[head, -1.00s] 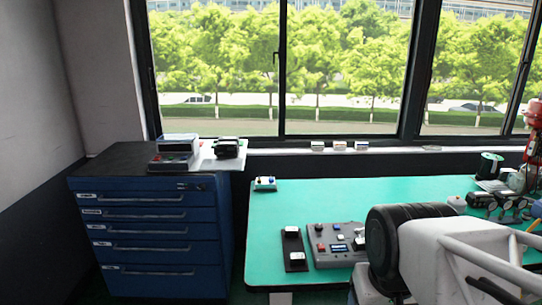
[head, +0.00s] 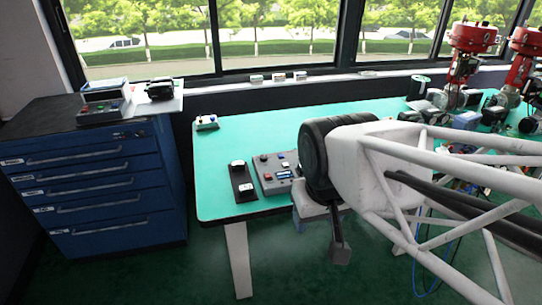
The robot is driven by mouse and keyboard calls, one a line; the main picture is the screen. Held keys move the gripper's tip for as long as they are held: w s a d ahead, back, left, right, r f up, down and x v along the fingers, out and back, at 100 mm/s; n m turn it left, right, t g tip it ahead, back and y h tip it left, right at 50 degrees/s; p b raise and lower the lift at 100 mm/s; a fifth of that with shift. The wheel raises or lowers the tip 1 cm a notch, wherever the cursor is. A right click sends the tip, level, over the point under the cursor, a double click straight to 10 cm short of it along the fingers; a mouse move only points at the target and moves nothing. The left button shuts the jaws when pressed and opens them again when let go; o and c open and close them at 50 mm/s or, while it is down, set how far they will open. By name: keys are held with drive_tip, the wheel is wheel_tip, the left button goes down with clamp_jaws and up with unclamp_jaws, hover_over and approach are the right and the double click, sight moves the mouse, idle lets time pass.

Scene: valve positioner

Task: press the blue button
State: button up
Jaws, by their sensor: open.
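A grey control panel (head: 268,187) with red, white and blue parts lies nearer the front edge; which part is the task's blue button is too small to tell. My gripper (head: 322,238) hangs low at the table's front edge, right of the panel, apart from both. It looks open and empty, but my arm hides much of it. My arm also covers the table right of the panel.
A black plate with two white switches (head: 242,183) lies left of the panel. A blue drawer cabinet (head: 95,185) stands left of the table with devices on top. Red-topped valve units (head: 470,50) stand at the back right. The table between box and panel is clear.

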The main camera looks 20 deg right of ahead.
clamp_jaws()
idle(1.5)
